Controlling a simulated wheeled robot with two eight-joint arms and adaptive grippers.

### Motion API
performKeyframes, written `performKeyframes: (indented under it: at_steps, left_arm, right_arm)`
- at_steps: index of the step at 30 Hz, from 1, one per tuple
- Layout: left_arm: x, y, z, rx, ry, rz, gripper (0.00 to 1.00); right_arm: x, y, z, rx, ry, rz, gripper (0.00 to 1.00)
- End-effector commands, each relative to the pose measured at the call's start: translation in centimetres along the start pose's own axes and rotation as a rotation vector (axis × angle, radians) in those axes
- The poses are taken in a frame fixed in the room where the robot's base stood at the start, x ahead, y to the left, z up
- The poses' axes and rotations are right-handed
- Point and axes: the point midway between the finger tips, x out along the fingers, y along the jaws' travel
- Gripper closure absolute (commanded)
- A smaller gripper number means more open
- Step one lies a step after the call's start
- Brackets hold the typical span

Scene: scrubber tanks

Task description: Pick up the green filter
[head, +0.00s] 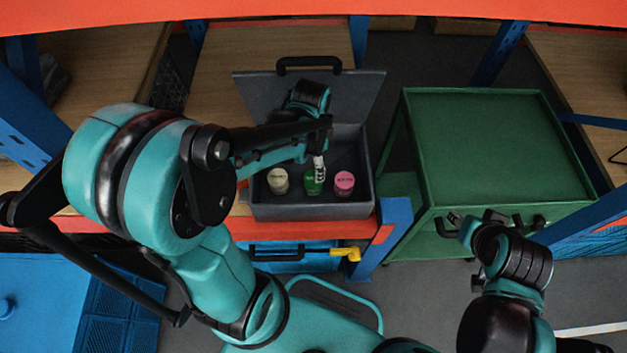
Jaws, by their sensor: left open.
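The green filter (312,186) stands in an open dark grey case (270,211), between a cream filter (278,181) on its left and a pink filter (344,182) on its right. My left gripper (319,170) reaches down into the case right at the green filter and partly covers it. Its jaws are open; whether they touch the filter I cannot tell. My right gripper (462,224) is at the lower right, in front of the green cart; its fingers are too small and dark to read.
The case stands on a wooden shelf (222,80) with its lid (355,92) raised behind. A green cart (490,145) with an empty top stands to the right. A blue and orange post (392,225) rises between them. A blue box with a yellow part (345,254) sits below.

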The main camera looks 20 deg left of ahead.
Motion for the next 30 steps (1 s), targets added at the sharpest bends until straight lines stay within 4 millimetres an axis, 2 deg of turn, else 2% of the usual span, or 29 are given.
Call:
performKeyframes:
  at_steps: [8, 21, 30]
  left_arm:
    - [2.5, -0.2, 0.0, 0.064, -0.027, 0.035, 0.26]
    - [8.4, 0.7, 0.1, 0.062, -0.026, 0.034, 0.26]
    - [8.9, 0.7, 0.2, 0.061, -0.026, 0.033, 0.26]
  right_arm:
    - [0.3, 0.0, 0.3, 0.0, 0.0, 0.0, 0.6]
    - [2.6, 0.0, 1.9, 0.0, 0.0, 0.0, 0.6]
    - [2.6, 0.0, 1.9, 0.0, 0.0, 0.0, 0.6]
